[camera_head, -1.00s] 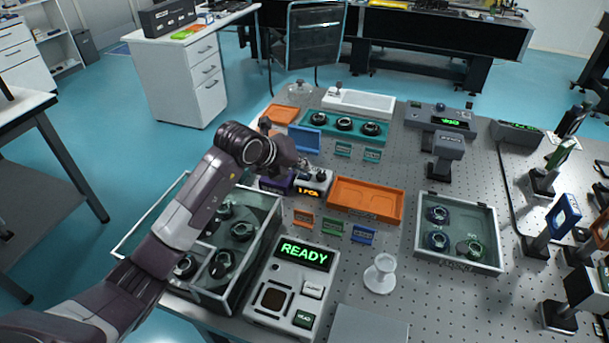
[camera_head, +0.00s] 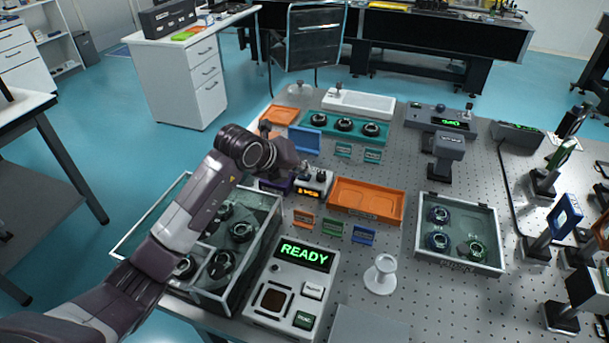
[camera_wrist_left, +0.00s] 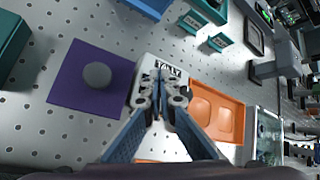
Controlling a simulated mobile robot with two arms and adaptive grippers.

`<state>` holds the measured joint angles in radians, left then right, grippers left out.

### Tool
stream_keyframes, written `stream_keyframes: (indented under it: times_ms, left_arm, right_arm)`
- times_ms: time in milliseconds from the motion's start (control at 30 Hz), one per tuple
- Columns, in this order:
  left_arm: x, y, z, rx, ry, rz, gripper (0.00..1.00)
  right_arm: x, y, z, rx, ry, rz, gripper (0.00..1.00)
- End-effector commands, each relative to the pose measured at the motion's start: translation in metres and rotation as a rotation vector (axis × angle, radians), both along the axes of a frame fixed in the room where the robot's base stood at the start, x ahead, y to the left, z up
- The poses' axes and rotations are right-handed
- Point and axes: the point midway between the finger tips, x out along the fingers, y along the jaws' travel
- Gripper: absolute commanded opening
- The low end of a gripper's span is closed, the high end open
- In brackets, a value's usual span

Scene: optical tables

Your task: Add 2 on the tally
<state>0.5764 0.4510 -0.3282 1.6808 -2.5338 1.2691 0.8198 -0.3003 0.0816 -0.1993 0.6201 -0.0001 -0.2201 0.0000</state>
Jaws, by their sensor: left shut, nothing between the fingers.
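The tally (camera_head: 318,184) is a small white box with an orange lit display, too small to read surely, on the perforated table left of the orange tray. In the left wrist view its top, marked TALLY (camera_wrist_left: 150,68), shows behind my fingers. My left gripper (camera_head: 305,169) is shut and empty, pointing down over the tally; the wrist view shows the fingertips together (camera_wrist_left: 159,92). They hide part of the tally's top, so I cannot tell whether they touch it. My right gripper is in neither view.
A purple pad with a grey knob (camera_wrist_left: 97,75) sits beside the tally. The orange tray (camera_head: 366,214) is to its right. A glass-walled bin (camera_head: 262,262) with dark round parts stands below my left arm. A console reading READY (camera_head: 292,290) is in front.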

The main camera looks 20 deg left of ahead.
Motion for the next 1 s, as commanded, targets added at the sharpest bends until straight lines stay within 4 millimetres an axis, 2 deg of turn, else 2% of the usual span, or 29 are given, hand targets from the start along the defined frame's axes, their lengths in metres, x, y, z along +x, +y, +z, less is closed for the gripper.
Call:
stream_keyframes:
  times_ms: [367, 733, 1000]
  left_arm:
    - [-0.001, 0.000, -0.002, 0.001, 0.003, -0.001, 0.00]
    - [-0.001, 0.000, 0.015, 0.000, 0.002, -0.001, 0.00]
    - [0.000, 0.000, 0.015, 0.000, 0.002, -0.001, 0.00]
  right_arm:
    - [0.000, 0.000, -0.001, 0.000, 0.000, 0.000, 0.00]
    - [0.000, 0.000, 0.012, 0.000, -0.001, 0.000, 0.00]
    - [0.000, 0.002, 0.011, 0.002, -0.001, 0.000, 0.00]
